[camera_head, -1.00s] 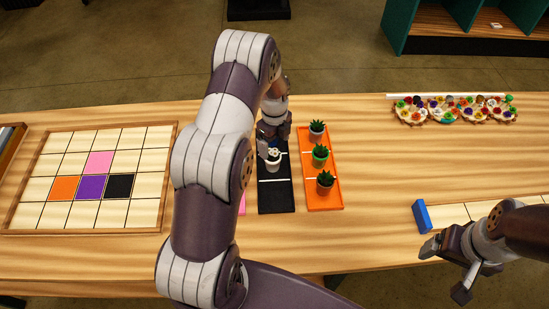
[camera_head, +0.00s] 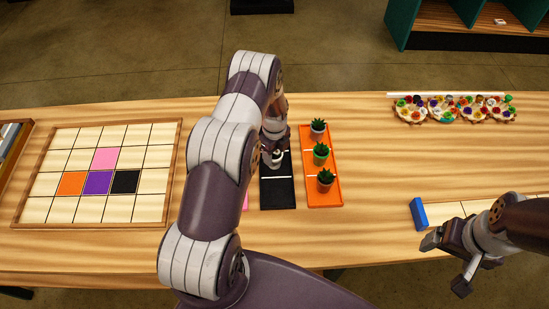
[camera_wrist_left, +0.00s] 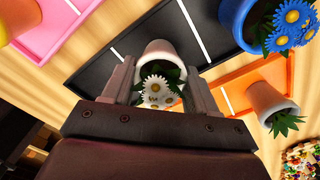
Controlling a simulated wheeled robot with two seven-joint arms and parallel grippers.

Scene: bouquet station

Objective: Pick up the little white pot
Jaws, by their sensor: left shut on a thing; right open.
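The little white pot (camera_wrist_left: 165,50) holds white daisies with yellow centres and dark green leaves. In the left wrist view it lies between the two fingers of my left gripper (camera_wrist_left: 160,75), which is shut on it over the black tray (camera_wrist_left: 115,60). In the head view my left gripper (camera_head: 273,153) is over the black tray (camera_head: 278,195), and the pot is mostly hidden by the gripper and too small to make out. I cannot tell whether the pot touches the tray. My right gripper (camera_head: 448,264) is open and empty at the lower right.
An orange tray (camera_head: 322,200) with three potted succulents stands just right of the black one. A tiled board (camera_head: 70,212) lies left; a blue block (camera_head: 419,213) lies right.

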